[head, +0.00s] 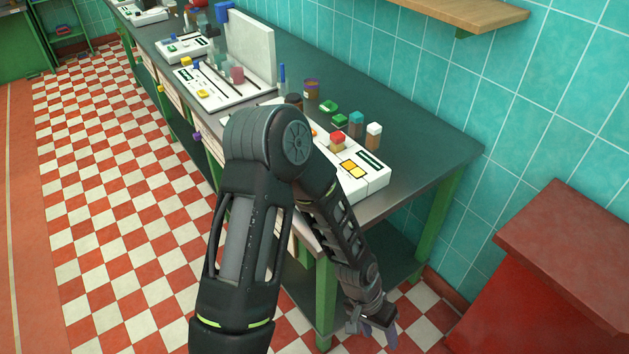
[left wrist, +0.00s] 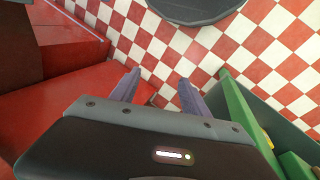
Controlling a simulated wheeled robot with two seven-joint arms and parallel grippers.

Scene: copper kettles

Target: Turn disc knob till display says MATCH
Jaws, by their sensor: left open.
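A white panel (head: 367,185) stands on the near end of the dark workbench, with a small dark display (head: 370,158) and two yellow squares on it. My left arm hides the panel's left part. The display's text is too small to read. I cannot make out a disc knob. A second white panel (head: 222,92) lies farther along the bench, with a yellow piece on it. My left gripper (head: 376,327) hangs low beyond the bench's near end, below the top, pointing down. In the left wrist view its two purple-grey fingers (left wrist: 160,88) are apart with nothing between them. My right gripper is not in view.
The workbench (head: 425,145) has green legs, close to the left gripper. A red cabinet (head: 570,250) stands to the right. Small coloured blocks and jars, including a white-topped block (head: 373,137), stand behind the near panel. Checkered floor (head: 110,220) is clear at left.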

